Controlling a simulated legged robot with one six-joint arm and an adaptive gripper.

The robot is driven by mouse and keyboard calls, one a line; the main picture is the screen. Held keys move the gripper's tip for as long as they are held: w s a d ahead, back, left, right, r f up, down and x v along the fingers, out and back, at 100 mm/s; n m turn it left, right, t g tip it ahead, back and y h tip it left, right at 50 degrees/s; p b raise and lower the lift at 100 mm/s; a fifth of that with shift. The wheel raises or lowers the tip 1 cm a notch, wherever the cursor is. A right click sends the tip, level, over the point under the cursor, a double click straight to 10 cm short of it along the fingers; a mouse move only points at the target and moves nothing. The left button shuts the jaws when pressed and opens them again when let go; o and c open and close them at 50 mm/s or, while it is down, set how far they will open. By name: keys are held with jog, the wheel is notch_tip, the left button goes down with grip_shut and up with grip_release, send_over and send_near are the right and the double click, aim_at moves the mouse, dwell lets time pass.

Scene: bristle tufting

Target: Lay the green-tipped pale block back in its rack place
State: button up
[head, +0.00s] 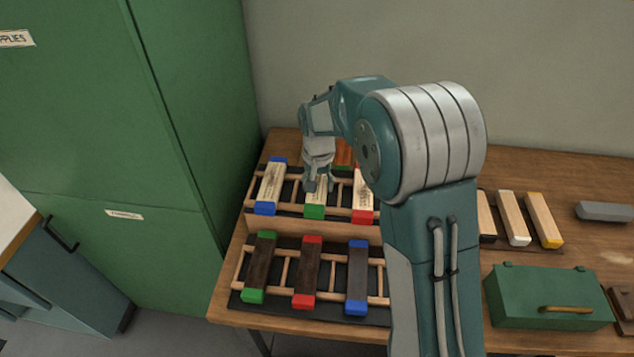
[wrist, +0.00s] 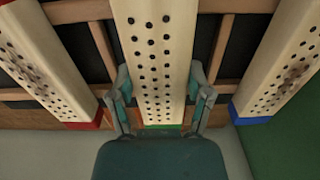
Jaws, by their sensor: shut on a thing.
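The green-tipped pale block (head: 315,196) lies in the middle place of the back rack (head: 337,205), between a blue-tipped pale block (head: 270,187) on its left and a red-tipped pale block (head: 363,192) on its right. My gripper (head: 315,184) is over it, pointing down. In the wrist view my gripper (wrist: 160,100) has a finger on each side of the green-tipped block (wrist: 156,55), shut on it near its green end. Rows of dark holes show on its face. Whether it rests fully on the rails is hard to tell.
A front rack (head: 283,275) holds dark blocks with green, red and blue tips. More pale blocks (head: 513,217), a green toolbox (head: 548,297) and a grey bar (head: 604,211) are at right. A green cabinet (head: 190,150) stands close on the left. My arm hides the table's middle.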

jog(key=shift+f, duration=0.15)
jog(key=o, duration=1.3)
jog(key=shift+a, duration=0.15)
jog(key=shift+c, duration=0.2)
jog(key=shift+a, duration=0.1)
jog(key=shift+r, duration=0.25)
notch_tip(320, 180, up, 12)
jog(key=s+d+r+n+t, duration=0.1)
jog(key=s+d+r, duration=0.3)
jog(key=s, duration=0.3)
jog(key=s+d+r+t, duration=0.2)
jog(key=s+d+r, duration=0.15)
jog(key=s, duration=0.35)
jog(key=s+d+f+n+t, duration=0.1)
jog(key=s+d+t, duration=0.1)
jog(key=s, duration=1.2)
jog(key=shift+d+f+t, duration=0.3)
jog(key=shift+d+f, duration=0.1)
jog(key=shift+d, duration=0.3)
